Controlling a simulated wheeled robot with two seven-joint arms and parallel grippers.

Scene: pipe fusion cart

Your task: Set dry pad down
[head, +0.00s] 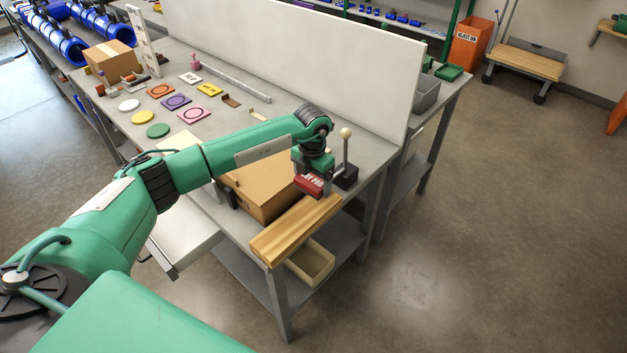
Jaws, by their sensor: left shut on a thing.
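The dry pad is a red block with white lettering (309,185). My left gripper (316,172) is shut on it, near the right front corner of the grey workbench (365,182). The pad is just beyond the far end of a wooden board (295,230) and beside a cardboard box (262,188). I cannot tell whether the pad touches the surface under it. The gripper's fingers are mostly hidden by its green body and the pad. My right gripper is not in view.
A black block with an upright lever and pale knob (346,155) stands close right of the gripper. A white panel (300,55) runs along the bench's back. Coloured discs and plates, such as a purple one (176,101), lie farther left. An open tray (310,262) is below.

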